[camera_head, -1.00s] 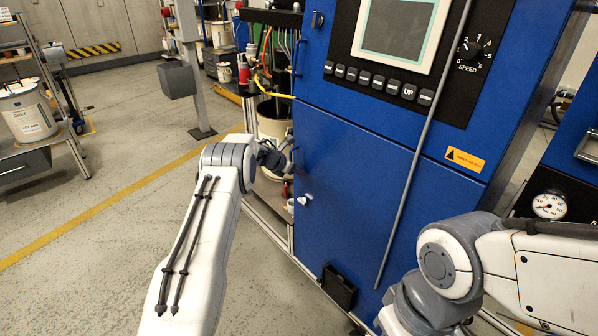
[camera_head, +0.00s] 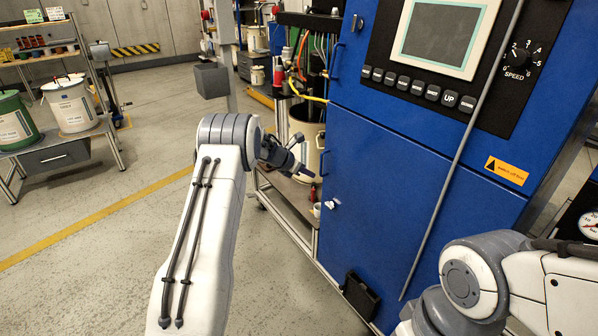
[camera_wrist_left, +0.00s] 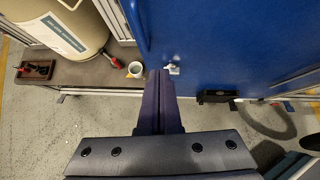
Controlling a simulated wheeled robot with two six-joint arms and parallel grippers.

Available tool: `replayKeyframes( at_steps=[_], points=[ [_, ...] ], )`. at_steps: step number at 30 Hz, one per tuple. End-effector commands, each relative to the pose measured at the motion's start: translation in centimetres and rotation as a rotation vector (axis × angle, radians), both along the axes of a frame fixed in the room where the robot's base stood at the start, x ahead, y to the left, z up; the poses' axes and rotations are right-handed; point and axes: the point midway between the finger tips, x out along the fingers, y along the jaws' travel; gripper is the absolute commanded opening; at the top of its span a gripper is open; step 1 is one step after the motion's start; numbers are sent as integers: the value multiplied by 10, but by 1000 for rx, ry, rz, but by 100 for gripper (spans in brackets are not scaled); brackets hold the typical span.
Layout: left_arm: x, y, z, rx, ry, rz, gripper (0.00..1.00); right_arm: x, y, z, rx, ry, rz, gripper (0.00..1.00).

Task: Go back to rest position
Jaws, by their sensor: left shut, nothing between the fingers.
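My left gripper (camera_head: 300,172) is in front of the blue cabinet's left edge, beside the cart with the drum. In the left wrist view its fingers (camera_wrist_left: 161,78) are together with nothing between them. The left arm reaches forward across the middle of the head view. My right arm shows at the lower right of the head view, bent, but its gripper is out of the picture.
The blue cabinet (camera_head: 385,180) stands close ahead, with a white latch (camera_wrist_left: 173,68) near the left fingertips. A beige drum (camera_wrist_left: 62,28), a white cup (camera_wrist_left: 136,69) and a small dark tray (camera_wrist_left: 36,69) stand on the cart. A black holder (camera_head: 360,296) sticks out low on the cabinet.

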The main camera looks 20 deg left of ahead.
Motion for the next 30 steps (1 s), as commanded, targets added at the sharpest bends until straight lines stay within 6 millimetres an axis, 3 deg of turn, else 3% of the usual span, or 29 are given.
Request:
replayKeyframes(
  at_steps=[5, 12, 16, 20, 23, 26, 29, 30],
  points=[
    [-17, 11, 19, 0, 0, -1, 0, 0, 0, 0, 0, 0, 0, 0],
    [-24, 13, 26, 0, 1, -5, 0, 0, 0, 0, 0, 0, 0, 0],
    [-19, 0, 39, -37, -3, 49, 0, 0, 0, 0, 0, 0, 0, 0],
    [-11, -49, 85, -206, -3, 274, 0, 0, 0, 0, 0, 0, 0, 0],
    [-25, -98, 125, -435, 38, 559, 0, 0, 0, 0, 0, 0, 0, 0],
    [-62, -140, 151, -681, 123, 869, 0, 0, 0, 0, 0, 0, 0, 0],
    [-122, -174, 159, -905, 248, 1188, 0, 0, 0, 0, 0, 0, 0, 0],
    [-151, -185, 158, -983, 306, 1319, 0, 0, 0, 0, 0, 0, 0, 0]
  ],
)
